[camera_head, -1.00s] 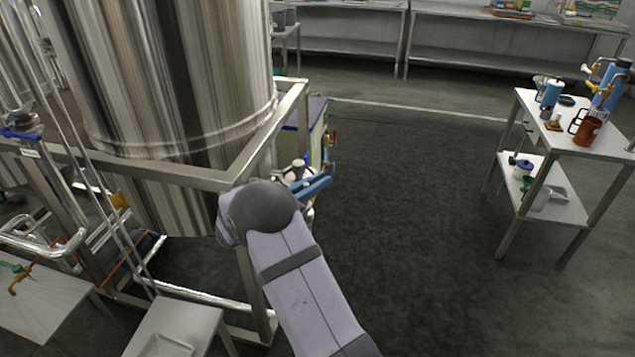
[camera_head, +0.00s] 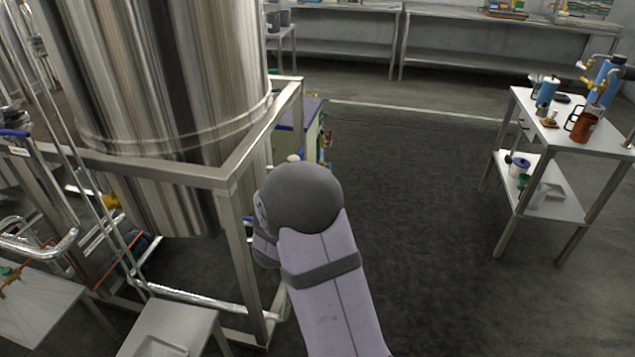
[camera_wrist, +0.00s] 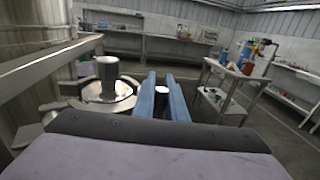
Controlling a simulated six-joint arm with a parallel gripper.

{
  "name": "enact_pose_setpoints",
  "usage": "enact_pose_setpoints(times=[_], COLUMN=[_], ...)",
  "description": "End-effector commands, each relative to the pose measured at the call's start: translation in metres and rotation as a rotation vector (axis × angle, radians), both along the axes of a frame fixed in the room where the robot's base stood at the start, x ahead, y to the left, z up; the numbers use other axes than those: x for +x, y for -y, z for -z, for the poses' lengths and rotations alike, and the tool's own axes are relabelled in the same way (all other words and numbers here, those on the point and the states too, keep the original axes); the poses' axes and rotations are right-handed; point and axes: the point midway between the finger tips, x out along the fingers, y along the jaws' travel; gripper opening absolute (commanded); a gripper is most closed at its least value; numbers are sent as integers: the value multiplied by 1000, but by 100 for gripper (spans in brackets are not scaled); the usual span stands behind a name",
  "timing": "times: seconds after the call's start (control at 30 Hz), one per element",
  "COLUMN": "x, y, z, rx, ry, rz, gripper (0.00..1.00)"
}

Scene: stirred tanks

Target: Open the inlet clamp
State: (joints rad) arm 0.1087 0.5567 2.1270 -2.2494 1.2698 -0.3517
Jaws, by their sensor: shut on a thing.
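In the wrist view a round metal fitting with a ring-shaped clamp (camera_wrist: 124,102) around it and a short metal pipe (camera_wrist: 107,72) rising from its middle stands just left of my gripper. My gripper (camera_wrist: 162,79) has two long blue fingers close together. Between them is a small dark piece with a pale end, which looks like the clamp's handle or nut. The fingers partly hide where it joins the ring. In the head view my own arm hides the clamp and most of the gripper.
A large steel tank (camera_head: 165,80) stands in a metal frame (camera_head: 237,165) close beside my arm. A white trolley (camera_head: 560,150) with a blue bottle and a brown jug stands at the right. Long benches (camera_head: 480,40) line the back. The dark floor between is clear.

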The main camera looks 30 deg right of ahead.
Motion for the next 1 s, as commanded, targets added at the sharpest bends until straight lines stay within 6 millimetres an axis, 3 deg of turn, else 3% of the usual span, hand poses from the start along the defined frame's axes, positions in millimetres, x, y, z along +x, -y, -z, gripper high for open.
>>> enact_pose_setpoints(times=[0.5, 1.0], x=[-3, -2], y=[10, 11], z=[1, -2], rx=[-2, -2], ry=[3, 3], rz=[-202, -254], gripper=[0, 0])
